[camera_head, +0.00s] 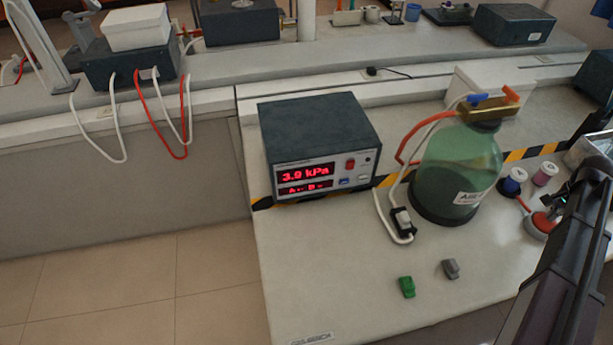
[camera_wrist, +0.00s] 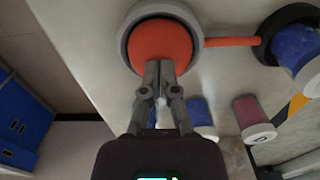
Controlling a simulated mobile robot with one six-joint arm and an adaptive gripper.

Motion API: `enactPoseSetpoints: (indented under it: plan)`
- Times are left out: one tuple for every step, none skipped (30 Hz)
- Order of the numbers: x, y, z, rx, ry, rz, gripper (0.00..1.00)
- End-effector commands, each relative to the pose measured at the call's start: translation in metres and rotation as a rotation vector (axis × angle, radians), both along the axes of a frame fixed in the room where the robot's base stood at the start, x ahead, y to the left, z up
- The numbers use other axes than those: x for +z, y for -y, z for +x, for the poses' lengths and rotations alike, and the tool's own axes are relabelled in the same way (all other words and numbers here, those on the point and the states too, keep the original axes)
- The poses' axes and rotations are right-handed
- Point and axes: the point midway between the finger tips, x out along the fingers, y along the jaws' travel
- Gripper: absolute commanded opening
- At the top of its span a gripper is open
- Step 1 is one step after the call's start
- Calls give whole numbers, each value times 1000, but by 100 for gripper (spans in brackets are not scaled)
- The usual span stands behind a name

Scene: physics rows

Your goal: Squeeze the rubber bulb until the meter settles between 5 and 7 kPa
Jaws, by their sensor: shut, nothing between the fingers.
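The orange-red rubber bulb (camera_wrist: 158,42) sits in a round grey cup (camera_wrist: 197,22) in the wrist view, and the bulb (camera_head: 544,221) also shows at the right of the head view. My gripper (camera_wrist: 159,68) is shut and empty, its fingertips together at the bulb's near edge. I cannot tell whether they touch or press it. The meter (camera_head: 318,146) is a dark box whose red display (camera_head: 305,174) reads about 3.9 kPa; a smaller line below is hard to read. A red tube (camera_wrist: 230,42) runs from the cup to a dark round fitting.
A green glass bottle (camera_head: 455,170) with tubing stands right of the meter. Blue (camera_head: 514,181) and pink (camera_head: 545,173) spools stand near the bulb. A green clip (camera_head: 407,287) and a grey clip (camera_head: 450,269) lie on the bench (camera_head: 310,265). The bench's front left is clear.

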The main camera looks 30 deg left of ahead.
Motion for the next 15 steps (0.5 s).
enactPoseSetpoints:
  plan:
    - [-4,0,0,0,0,0,0]
    - [-5,0,0,0,0,0,0]
    - [-6,0,0,0,0,0,0]
    - [-7,0,0,0,-1,1,0]
    - [-8,0,0,0,-1,1,0]
    - [-10,0,0,0,-1,1,0]
    - [-11,0,0,0,-1,1,0]
    - [-9,0,0,0,-1,1,0]
    - [-8,0,0,0,-1,1,0]
    - [-8,0,0,0,-1,1,0]
    - [-8,0,0,0,-1,1,0]
    - [-8,0,0,0,-1,1,0]
    - [-8,0,0,0,-1,1,0]
    - [-7,0,0,0,-1,1,0]
    - [-6,0,0,0,-1,1,0]
